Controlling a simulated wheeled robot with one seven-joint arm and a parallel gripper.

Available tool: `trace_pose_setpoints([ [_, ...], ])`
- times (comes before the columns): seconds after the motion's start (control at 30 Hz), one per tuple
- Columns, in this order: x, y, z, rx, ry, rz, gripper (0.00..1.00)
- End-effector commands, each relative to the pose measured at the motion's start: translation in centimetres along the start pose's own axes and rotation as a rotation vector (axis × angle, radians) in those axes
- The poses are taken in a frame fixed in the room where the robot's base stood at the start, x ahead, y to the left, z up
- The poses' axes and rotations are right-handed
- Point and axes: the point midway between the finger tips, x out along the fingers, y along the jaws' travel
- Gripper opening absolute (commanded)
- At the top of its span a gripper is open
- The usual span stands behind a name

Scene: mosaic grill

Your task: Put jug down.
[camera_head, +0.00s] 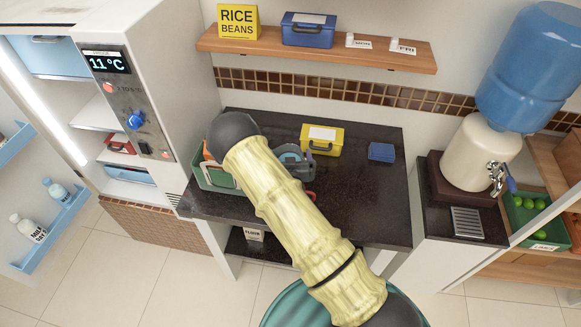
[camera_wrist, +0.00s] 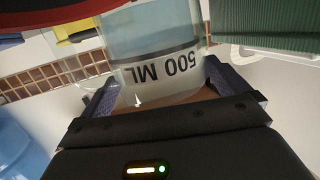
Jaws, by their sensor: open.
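In the wrist view, a clear jug (camera_wrist: 155,48) stands between the two dark fingers of my gripper (camera_wrist: 160,78). It carries a dark band and the marking "500 ML", which appears upside down. The fingers are open, one on each side of the jug; I cannot tell whether either touches it. The jug's far end is cut off by the picture's top edge. In the head view, my pale arm hides most of the area around my gripper, and I cannot clearly make out the jug there. The dark counter (camera_head: 375,205) lies below the arm.
A green container (camera_head: 213,179) is left of my arm on the counter. A yellow box (camera_head: 322,140) and a blue stack (camera_head: 381,152) are at the back. The fridge (camera_head: 140,90) stands left, the water dispenser (camera_head: 480,155) right. A wooden shelf (camera_head: 260,42) hangs above. The counter's right front is clear.

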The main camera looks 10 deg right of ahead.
Motion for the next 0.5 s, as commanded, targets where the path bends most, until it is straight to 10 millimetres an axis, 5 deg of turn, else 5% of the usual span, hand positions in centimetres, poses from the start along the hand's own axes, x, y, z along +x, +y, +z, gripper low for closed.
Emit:
trace_pose_setpoints([
  [0.5, -7.7, -0.1, 0.4, 0.0, -0.003, -0.001, 1.0],
])
